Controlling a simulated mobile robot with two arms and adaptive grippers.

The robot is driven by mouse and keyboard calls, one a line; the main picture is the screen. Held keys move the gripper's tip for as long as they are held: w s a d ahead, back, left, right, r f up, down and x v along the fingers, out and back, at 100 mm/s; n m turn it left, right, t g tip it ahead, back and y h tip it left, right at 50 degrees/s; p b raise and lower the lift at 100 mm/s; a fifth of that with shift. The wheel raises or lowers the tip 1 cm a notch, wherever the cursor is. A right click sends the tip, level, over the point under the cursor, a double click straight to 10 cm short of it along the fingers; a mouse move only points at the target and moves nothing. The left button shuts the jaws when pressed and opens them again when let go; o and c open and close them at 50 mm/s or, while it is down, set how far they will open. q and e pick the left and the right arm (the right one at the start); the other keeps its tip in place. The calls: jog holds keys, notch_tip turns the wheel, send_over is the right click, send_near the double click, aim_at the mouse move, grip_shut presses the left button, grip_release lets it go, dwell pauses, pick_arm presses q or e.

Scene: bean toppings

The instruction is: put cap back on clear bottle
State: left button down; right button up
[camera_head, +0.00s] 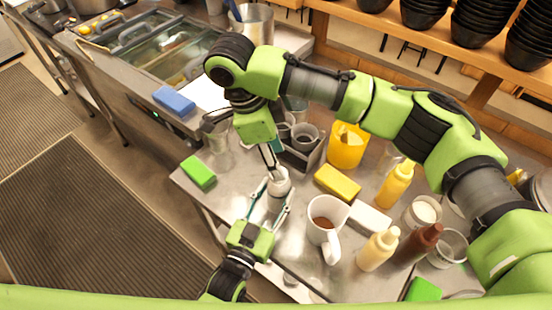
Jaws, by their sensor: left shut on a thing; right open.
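My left gripper (274,195) comes up from the bottom and is shut on a small whitish bottle (279,183) standing over the steel counter, its fingers on either side of it. My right gripper (270,158) reaches down from above, open, with its fingertips just over and beside the bottle's top. The bottle's neck is partly covered by the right gripper, and I cannot tell whether the white part at the top is a cap. No separate cap is clearly visible.
Right of the bottle stand a white mug (322,222), a yellow sponge (337,183), a yellow container (346,147) and several sauce bottles. A green sponge (198,172) lies to the left. A dark holder with metal cups (304,137) stands behind. The counter's front left is clear.

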jog(key=shift+c, duration=0.4)
jog(key=n, duration=0.4)
jog(key=shift+r, duration=0.15)
jog(key=n, duration=0.6)
jog(key=shift+w+d+r+y, duration=0.1)
jog(key=shift+r+y, duration=0.05)
jog(key=shift+y, duration=0.25)
jog(key=n, duration=0.5)
jog(key=shift+r+n, duration=0.15)
jog(key=shift+n, duration=0.15)
jog(key=n, duration=0.5)
jog(key=shift+d+r+n+y, duration=0.1)
jog(key=shift+r+n+y, duration=0.15)
jog(key=shift+n+y, duration=0.15)
jog(key=n, duration=0.5)
jog(key=shift+r+n+y, duration=0.2)
jog(key=shift+n+y, duration=0.1)
jog(key=n, duration=0.3)
jog(key=shift+r+n, duration=0.15)
jog(key=shift+n, duration=0.25)
jog(key=n, duration=0.5)
jog(key=shift+d+r+n+y, duration=0.1)
jog(key=shift+r+n+y, duration=0.15)
jog(key=shift+n+y, duration=0.05)
jog(key=n, duration=0.5)
jog(key=shift+r, duration=0.25)
